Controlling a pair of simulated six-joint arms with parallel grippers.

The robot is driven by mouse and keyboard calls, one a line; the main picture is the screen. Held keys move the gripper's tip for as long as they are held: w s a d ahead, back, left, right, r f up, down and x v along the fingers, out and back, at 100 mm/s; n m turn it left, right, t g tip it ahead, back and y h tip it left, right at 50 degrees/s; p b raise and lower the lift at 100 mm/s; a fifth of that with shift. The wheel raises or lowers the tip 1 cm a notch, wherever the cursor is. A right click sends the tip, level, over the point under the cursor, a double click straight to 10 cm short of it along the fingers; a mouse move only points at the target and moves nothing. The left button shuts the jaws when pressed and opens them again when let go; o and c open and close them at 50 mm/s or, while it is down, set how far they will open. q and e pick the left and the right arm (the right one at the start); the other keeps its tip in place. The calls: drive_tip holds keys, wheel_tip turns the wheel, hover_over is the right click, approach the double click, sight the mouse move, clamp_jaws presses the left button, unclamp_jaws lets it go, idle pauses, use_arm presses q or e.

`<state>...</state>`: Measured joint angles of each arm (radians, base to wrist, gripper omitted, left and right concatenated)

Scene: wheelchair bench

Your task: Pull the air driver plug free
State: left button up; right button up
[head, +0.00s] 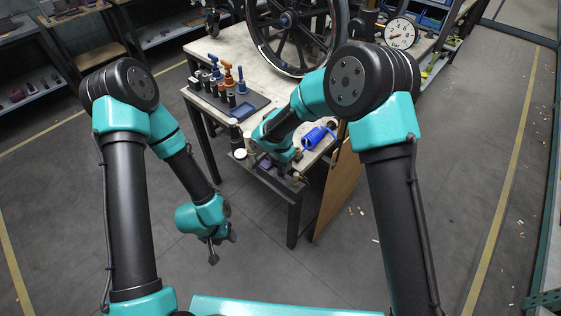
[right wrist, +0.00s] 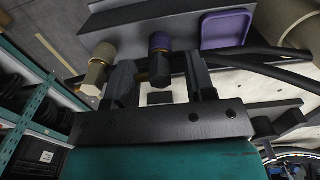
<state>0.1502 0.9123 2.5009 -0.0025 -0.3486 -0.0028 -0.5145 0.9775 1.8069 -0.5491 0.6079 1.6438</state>
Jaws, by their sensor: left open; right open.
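In the right wrist view, a plug with a purple cap and brass collar (right wrist: 160,44) stands on a grey strip, with a black body below it. A tan plug with a brass collar (right wrist: 102,58) stands to its left. I cannot tell which is the air driver plug. My right gripper (right wrist: 160,75) is open, its fingers either side of the purple-capped plug; contact is not visible. In the head view my right gripper (head: 284,168) is at the bench's near end, mostly hidden by its own wrist. My left gripper (head: 218,246) is open and empty, hanging low beside the bench.
A purple tray (right wrist: 226,30) and black hoses (right wrist: 265,62) lie close to the right gripper. A tool rack (head: 228,97) and a wheel (head: 290,20) stand further back. The floor around the left gripper is clear.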

drive_tip(key=shift+c, duration=0.3)
clamp_jaws()
drive_tip(key=shift+r, duration=0.1)
drive_tip(key=shift+r, duration=0.2)
drive_tip(key=shift+r, duration=1.65)
